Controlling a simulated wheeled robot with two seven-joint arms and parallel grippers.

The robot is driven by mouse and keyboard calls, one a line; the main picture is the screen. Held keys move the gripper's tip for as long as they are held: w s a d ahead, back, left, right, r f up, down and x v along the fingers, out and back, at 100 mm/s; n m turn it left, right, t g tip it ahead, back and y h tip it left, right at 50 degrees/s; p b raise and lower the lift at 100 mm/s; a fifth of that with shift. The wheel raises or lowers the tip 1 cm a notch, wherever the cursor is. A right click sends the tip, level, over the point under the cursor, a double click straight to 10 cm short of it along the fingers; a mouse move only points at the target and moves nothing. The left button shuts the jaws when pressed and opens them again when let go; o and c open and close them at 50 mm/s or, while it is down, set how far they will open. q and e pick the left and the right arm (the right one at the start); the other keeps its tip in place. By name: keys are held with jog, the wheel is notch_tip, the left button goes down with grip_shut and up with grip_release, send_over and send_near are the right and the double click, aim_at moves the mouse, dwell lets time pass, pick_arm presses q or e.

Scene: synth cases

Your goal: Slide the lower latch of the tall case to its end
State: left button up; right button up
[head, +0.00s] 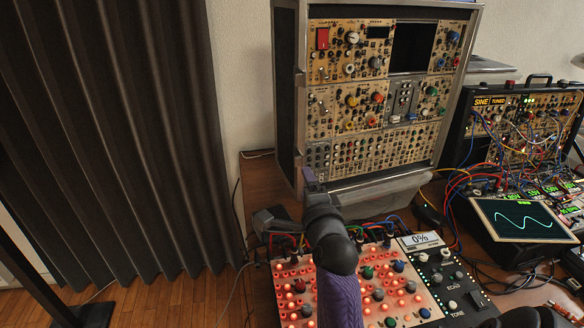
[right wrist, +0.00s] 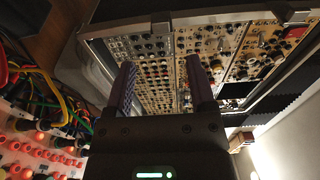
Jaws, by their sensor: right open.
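The tall case (head: 385,100) stands upright at the back of the table, its front full of tan modules with knobs. Its upper latch (head: 300,82) and lower latch (head: 297,160) look like small metal pieces on the left front edge. My right gripper (head: 311,178) is just below the lower latch in the head view. Its two purple fingers (right wrist: 160,66) are open with nothing between them. I cannot tell any contact. My left gripper is not in view.
A lit red-knob panel (head: 375,285) with coloured cables lies in front of the case, under my right arm. A smaller patched case (head: 525,110) and a wave screen (head: 518,219) stand at right. A dark curtain (head: 100,120) hangs at left.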

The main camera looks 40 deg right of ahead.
aim_at(297, 163)
jog(key=b+x, duration=0.2)
jog(key=x, duration=0.7)
jog(key=shift+f+b, duration=0.15)
jog(key=shift+b, duration=0.2)
jog(key=shift+w+d, duration=0.15)
jog(key=shift+w, duration=0.2)
grip_shut()
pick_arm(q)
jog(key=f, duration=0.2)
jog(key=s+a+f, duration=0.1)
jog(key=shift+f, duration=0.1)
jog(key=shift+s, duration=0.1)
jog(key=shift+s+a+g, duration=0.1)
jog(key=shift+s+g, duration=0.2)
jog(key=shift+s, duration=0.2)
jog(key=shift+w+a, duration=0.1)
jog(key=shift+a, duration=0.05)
